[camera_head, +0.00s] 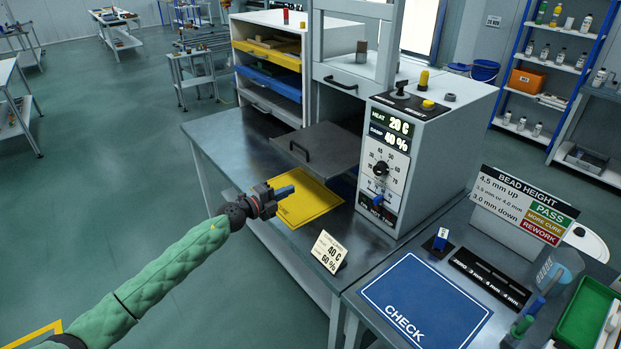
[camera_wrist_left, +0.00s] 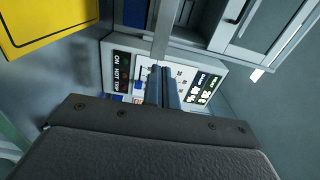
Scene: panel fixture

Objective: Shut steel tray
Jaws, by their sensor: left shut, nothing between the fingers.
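The steel tray (camera_head: 328,148) is a flat dark grey plate with a bar handle (camera_head: 299,151) on its front edge. It sticks out of the opening in the cabinet (camera_head: 335,78) over the bench. My left gripper (camera_head: 286,191) is shut and empty, in front of and below the tray handle, above the yellow mat (camera_head: 318,205). It is apart from the handle in the head view. In the left wrist view the closed fingers (camera_wrist_left: 163,78) point toward the control box (camera_wrist_left: 122,75). The tray cannot be made out surely there. My right gripper is not in view.
The control box (camera_head: 405,160) with dial and switches stands right of the tray. A small sign (camera_head: 329,251) stands at the bench's front edge. A shelf unit with yellow and blue drawers (camera_head: 268,78) is on the left. The blue CHECK mat (camera_head: 425,300) lies at right.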

